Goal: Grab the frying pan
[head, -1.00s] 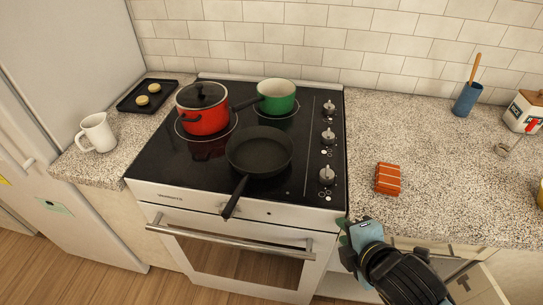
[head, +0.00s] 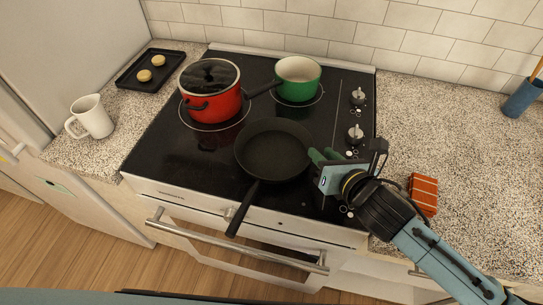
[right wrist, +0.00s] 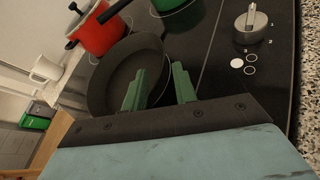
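The black frying pan (head: 273,150) sits on the front of the black stovetop, its handle (head: 243,208) pointing toward the front edge and sticking out over it. My right gripper (head: 318,157) is just right of the pan's rim in the head view. In the right wrist view its two green fingers (right wrist: 160,85) are apart with nothing between them, and the pan (right wrist: 115,75) lies beyond and to the left of them. I cannot tell whether a finger touches the rim. My left gripper is not in view.
A red pot with a lid (head: 212,92) and a green saucepan (head: 298,79) stand behind the pan. Control knobs (head: 355,134) line the stove's right side. A white mug (head: 91,117) and a black tray (head: 151,70) are on the left counter. An orange striped packet (head: 423,194) lies right.

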